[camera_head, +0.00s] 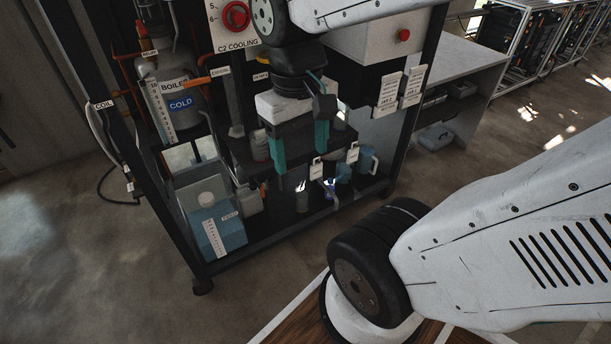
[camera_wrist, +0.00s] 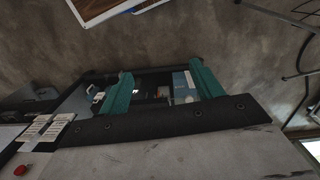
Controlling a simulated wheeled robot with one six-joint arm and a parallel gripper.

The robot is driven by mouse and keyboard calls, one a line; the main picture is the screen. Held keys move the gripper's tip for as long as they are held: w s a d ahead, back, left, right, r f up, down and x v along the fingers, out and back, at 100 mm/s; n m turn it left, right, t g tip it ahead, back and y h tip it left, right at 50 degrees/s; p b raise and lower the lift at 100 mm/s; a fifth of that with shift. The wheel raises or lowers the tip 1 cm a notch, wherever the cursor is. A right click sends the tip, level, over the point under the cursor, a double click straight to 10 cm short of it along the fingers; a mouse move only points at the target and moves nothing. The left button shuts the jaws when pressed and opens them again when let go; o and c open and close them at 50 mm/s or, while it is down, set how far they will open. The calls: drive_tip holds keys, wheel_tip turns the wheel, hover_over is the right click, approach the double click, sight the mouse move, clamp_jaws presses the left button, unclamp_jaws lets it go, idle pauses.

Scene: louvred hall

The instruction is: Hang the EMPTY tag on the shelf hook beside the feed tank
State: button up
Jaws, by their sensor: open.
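My gripper (camera_head: 300,148) is open, its two teal fingers pointing down in front of the rack's middle shelf. The fingers also show in the wrist view (camera_wrist: 162,90), with no held thing visible between them. Two small white tags hang near the shelf's front edge, a left tag (camera_head: 316,169) just below and between the fingers and a right tag (camera_head: 352,153) beyond the right finger. Their print is too small to read. The feed tank (camera_head: 217,230), with blue contents and a white scale, stands at the lower left of the rack. I cannot make out the shelf hook beside it.
The boiler (camera_head: 168,92), marked COLD, stands upper left in the rack. A blue-tinted jug (camera_head: 367,160) and bottles stand on the lower shelf. A grey bench (camera_head: 465,65) stands behind; floor at left is mostly clear.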

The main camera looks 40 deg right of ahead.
drive_tip(key=w+d+f+m, duration=0.1)
drive_tip(key=w+d+f, duration=0.3)
drive_tip(key=d+f, duration=0.45)
drive_tip(key=w+d+f+m+g, duration=0.1)
drive_tip(key=w+d+f, duration=0.3)
drive_tip(key=d+f, duration=0.4)
drive_tip(key=w+d+f+m, duration=0.1)
drive_tip(key=w+d+f, duration=0.5)
drive_tip(key=f, duration=0.4)
drive_tip(key=n+t+h, duration=0.2)
drive_tip(key=t+h, duration=0.2)
drive_tip(key=t, duration=1.5)
approach(317, 173)
drive_tip(key=shift+x, duration=5.2)
